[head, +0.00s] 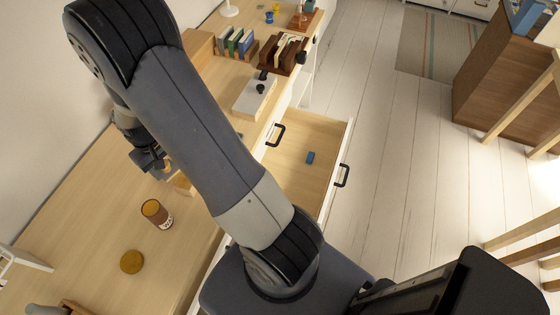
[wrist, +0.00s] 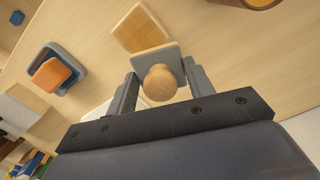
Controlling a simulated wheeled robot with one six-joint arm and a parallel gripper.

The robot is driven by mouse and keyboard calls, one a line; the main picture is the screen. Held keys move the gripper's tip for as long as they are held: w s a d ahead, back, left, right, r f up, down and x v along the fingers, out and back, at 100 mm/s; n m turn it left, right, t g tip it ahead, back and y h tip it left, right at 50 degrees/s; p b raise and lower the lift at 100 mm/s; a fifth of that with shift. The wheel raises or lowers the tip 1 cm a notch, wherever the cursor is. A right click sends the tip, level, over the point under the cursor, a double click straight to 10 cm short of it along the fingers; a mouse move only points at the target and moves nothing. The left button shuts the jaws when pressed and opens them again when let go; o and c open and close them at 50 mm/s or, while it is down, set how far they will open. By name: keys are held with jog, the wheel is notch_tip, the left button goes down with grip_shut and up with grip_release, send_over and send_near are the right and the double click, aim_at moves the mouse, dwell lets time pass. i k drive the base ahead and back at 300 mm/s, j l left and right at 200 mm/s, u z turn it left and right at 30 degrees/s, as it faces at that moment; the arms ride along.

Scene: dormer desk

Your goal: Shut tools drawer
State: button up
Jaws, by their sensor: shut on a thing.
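A drawer (head: 290,165) stands pulled out from the desk, with a black bar handle (head: 342,175) on its white front. A small blue thing (head: 310,157) lies inside; I cannot tell if this is the tools drawer. My gripper (head: 152,162) is over the desktop, left of the drawer and apart from it. In the wrist view my gripper (wrist: 160,80) is shut on a round wooden knob (wrist: 159,83), which has a grey-blue square plate (wrist: 157,58) behind it. My arm hides part of the desk and its front.
A second black handle (head: 276,135) shows beside the open drawer. A brown jar (head: 157,213) and a round lid (head: 131,262) are on the desktop. The wrist view shows an orange block (wrist: 50,74) on a blue tray (wrist: 69,64) and a wooden square (wrist: 141,28). Floor right of the drawer is clear.

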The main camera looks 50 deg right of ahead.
aim_at(296, 172)
jog(key=k+l, duration=0.1)
jog(key=l, duration=0.3)
jog(key=k+l+u, duration=0.1)
jog(key=l, duration=0.3)
jog(key=k+l, duration=0.1)
jog(key=l, duration=0.3)
jog(key=k+l+u, duration=0.1)
jog(key=l, duration=0.3)
jog(key=k+l, duration=0.1)
jog(key=l, duration=0.3)
